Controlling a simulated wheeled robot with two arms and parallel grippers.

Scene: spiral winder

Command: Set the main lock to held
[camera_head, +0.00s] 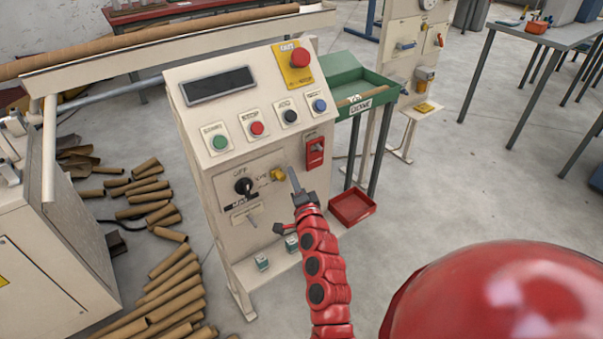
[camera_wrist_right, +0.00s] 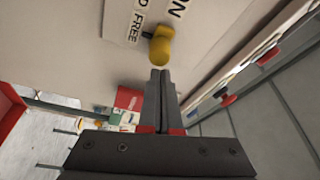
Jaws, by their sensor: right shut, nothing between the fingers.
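A yellow knob (camera_head: 278,175) sticks out from the sloped front of the cream control console (camera_head: 205,185), right of a black rotary switch (camera_head: 243,186) marked OFF. In the right wrist view the yellow knob (camera_wrist_right: 161,46) stands beside a label ending in "D FREE" (camera_wrist_right: 137,27) and another ending in "N". My right gripper (camera_head: 291,172) is shut and empty, its dark fingertips close to the knob. In the wrist view the fingertips (camera_wrist_right: 160,76) lie just below the knob; whether they touch it I cannot tell. My left gripper is not in view.
Green, red, black and blue buttons (camera_head: 257,128) and a red emergency stop (camera_head: 299,58) sit above the knob. A red switch box (camera_head: 316,152) is close to its right. A green tray (camera_head: 345,80) and a red bin (camera_head: 352,206) stand beyond. Cardboard tubes lie on the floor left.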

